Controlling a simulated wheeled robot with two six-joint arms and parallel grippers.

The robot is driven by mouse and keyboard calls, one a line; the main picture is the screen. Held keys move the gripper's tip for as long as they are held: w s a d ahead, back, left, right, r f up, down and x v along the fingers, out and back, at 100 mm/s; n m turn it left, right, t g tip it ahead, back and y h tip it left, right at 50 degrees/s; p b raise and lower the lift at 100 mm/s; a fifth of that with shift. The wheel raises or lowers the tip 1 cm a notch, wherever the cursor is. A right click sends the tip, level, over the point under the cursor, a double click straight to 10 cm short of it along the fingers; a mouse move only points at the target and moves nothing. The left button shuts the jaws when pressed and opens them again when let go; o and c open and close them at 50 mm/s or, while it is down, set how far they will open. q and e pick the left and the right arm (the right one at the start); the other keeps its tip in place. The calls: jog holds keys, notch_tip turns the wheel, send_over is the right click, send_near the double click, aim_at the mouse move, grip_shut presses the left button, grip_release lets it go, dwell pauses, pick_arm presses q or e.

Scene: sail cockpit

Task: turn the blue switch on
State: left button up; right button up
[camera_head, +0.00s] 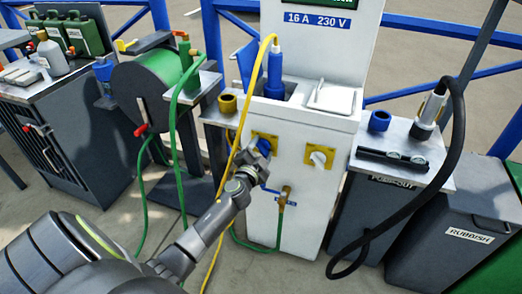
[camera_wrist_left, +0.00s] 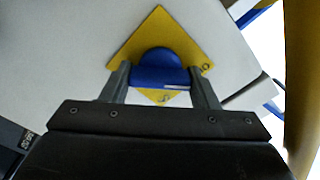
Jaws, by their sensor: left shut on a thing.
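The blue switch (camera_wrist_left: 158,66) is a round blue knob with a bar-shaped grip on a yellow diamond plate (camera_wrist_left: 160,32). In the head view the blue switch (camera_head: 264,146) is on the left of the white pedestal's front, partly hidden by my gripper. My left gripper (camera_wrist_left: 162,82) is shut on the switch's grip, one finger at each end of it. It also shows in the head view (camera_head: 257,160). In the wrist view the grip lies crosswise, with a white mark on its right part. My right gripper is not in view.
A white switch (camera_head: 318,158) on its own yellow plate is right of the blue one. A yellow cable (camera_head: 233,150) hangs close to my left gripper. A tap (camera_head: 284,196) with a green hose is below. A pump-out unit (camera_head: 400,150) with a black hose stands right.

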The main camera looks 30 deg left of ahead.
pick_arm(q)
jog(key=m, duration=0.8)
jog(key=shift+f+p, duration=0.1)
jog(key=shift+p, duration=0.2)
jog(key=m, duration=0.4)
jog(key=shift+p, duration=0.3)
jog(key=m, duration=0.3)
jog(key=shift+f+m+p, duration=0.1)
jog(key=shift+m+p, duration=0.25)
jog(key=shift+m, duration=0.45)
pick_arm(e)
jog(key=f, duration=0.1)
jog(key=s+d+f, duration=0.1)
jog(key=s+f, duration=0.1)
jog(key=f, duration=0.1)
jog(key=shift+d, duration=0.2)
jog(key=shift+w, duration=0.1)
pick_arm(q)
jog(key=shift+m, duration=0.3)
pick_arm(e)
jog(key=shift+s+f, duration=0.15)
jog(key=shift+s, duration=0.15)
